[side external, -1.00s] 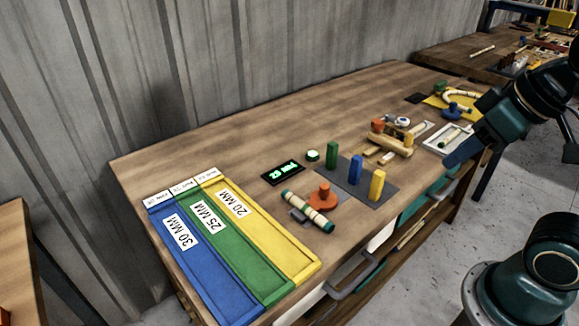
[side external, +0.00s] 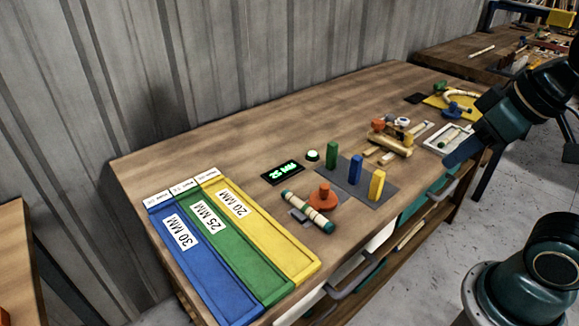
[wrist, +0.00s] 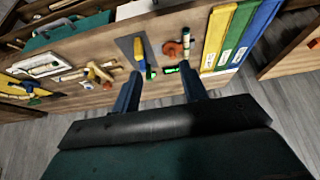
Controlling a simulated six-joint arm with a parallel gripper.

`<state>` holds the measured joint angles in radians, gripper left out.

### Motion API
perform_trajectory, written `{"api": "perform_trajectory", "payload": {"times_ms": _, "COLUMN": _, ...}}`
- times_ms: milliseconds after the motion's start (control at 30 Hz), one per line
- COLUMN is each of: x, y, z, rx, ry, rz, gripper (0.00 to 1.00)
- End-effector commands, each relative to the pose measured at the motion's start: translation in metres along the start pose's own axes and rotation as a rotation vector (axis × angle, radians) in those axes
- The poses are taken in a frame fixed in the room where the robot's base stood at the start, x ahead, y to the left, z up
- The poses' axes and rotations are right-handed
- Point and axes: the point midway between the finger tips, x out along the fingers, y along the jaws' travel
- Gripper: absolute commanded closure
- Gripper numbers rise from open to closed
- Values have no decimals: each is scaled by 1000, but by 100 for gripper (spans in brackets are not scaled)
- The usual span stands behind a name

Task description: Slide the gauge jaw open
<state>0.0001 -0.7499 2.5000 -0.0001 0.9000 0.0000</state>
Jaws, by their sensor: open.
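The gauge has an orange knobbed part (side external: 323,197) and a small grey piece (side external: 297,215) beside it. A pale rattan stick with dark green ends (side external: 308,212) lies at the orange part; I cannot tell whether they touch. In the wrist view the orange part (wrist: 171,49) shows beyond my fingers. A black display (side external: 283,173) behind the gauge reads 25 MM in green. My gripper (wrist: 161,90) is open and empty, its two blue fingers spread, above the bench and apart from the gauge. In the side view a blue finger (side external: 464,150) shows at the right.
Green (side external: 332,154), blue (side external: 355,168) and yellow (side external: 377,184) posts stand on a grey plate right of the gauge. Blue, green and yellow labelled trays (side external: 240,222) lie left. A wooden clamp-like fixture (side external: 390,145) and a white tray (side external: 447,138) stand right.

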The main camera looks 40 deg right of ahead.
Motion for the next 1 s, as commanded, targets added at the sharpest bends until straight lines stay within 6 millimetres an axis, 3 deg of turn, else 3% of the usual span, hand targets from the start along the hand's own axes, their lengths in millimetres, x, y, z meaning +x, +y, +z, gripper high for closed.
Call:
{"api": "perform_trajectory", "payload": {"times_ms": 567, "x": 0, "y": 0, "z": -4, "rx": -5, "ry": -7, "rz": 0, "gripper": 56}}
{"api": "perform_trajectory", "payload": {"times_ms": 767, "x": 4, "y": -1, "z": -21, "rx": -26, "ry": -45, "rz": -3, "gripper": 56}}
{"api": "perform_trajectory", "payload": {"times_ms": 1000, "x": 18, "y": -3, "z": -58, "rx": -74, "ry": -122, "rz": -9, "gripper": 56}}
